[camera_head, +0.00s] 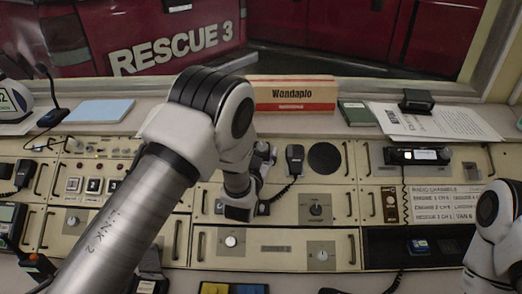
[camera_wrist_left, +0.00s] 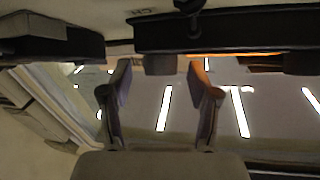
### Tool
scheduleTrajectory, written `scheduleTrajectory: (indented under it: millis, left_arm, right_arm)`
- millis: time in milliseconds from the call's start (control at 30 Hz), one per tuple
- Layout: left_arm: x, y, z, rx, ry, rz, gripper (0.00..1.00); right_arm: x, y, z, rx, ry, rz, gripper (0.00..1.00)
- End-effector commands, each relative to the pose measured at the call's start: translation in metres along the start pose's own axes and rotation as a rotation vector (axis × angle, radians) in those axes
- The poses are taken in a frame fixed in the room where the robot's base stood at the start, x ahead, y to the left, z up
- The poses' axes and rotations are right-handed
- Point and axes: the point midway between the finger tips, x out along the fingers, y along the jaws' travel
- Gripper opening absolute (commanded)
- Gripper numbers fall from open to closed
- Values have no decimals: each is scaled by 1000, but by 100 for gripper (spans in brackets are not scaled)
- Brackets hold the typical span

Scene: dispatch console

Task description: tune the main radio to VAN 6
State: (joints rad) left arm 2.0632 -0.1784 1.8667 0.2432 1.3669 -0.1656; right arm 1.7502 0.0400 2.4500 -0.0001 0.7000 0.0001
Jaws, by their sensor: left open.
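The beige radio panel has a dark knob (camera_head: 316,210) on a grey plate, to the right of my left arm. A round black speaker grille (camera_head: 325,158) and a black hand microphone (camera_head: 295,158) are above it. A card headed RADIO CHANNELS (camera_head: 447,204) lists VAN 6 at right. My right gripper is out of view.
A coiled cord hangs beside the card. A Wondaplo box (camera_head: 291,94) and papers (camera_head: 437,121) lie on the ledge behind. My right arm is at the right edge.

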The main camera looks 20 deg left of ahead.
Motion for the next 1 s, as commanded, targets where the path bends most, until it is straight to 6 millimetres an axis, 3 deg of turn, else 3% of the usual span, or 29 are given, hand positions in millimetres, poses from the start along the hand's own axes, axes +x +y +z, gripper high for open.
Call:
scheduleTrajectory:
  millis: [67,100,200,267,933,967,1000]
  left_arm:
    - [0,0,0,0,0,0,61]
    - [0,0,0,0,0,0,54]
    - [0,0,0,0,0,0,19]
    - [0,0,0,0,0,0,1]
    - [0,2,-1,-68,-6,-107,1]
    - [0,2,-1,-68,-6,-107,46]
    - [0,2,-1,-68,-7,-107,60]
  right_arm:
    - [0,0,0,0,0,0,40]
    - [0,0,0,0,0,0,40]
    - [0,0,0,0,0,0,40]
    - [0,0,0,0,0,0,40]
    - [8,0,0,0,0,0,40]
    - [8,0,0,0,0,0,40]
    - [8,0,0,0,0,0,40]
